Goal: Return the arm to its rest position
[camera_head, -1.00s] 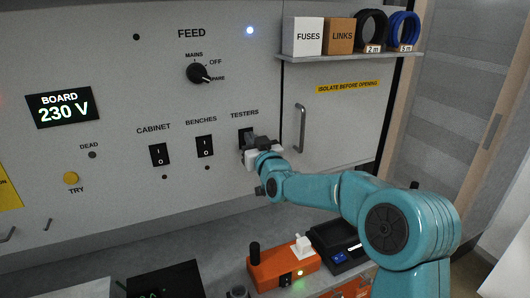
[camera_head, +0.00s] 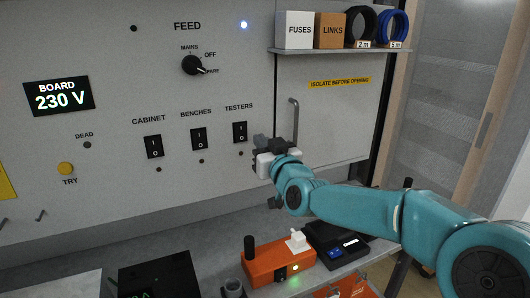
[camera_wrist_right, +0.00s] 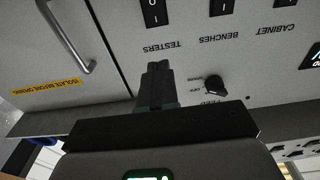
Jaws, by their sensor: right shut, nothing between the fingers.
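My right gripper (camera_head: 262,146) is in front of the panel, just below and right of the TESTERS switch (camera_head: 240,132), and is shut and empty. In the right wrist view its closed fingers (camera_wrist_right: 158,75) point at the bare panel, and the TESTERS switch also shows there (camera_wrist_right: 154,14), apart from the fingertips. My teal right arm (camera_head: 370,207) reaches in from the lower right. The CABINET switch (camera_head: 154,146) and BENCHES switch (camera_head: 199,139) are to the left. My left gripper is not in view.
A door handle (camera_head: 294,121) is close to the right of the gripper. A shelf (camera_head: 340,48) with boxes and cable coils is above. On the bench below are an orange unit (camera_head: 268,266), a black device (camera_head: 333,240) and a black box (camera_head: 158,278).

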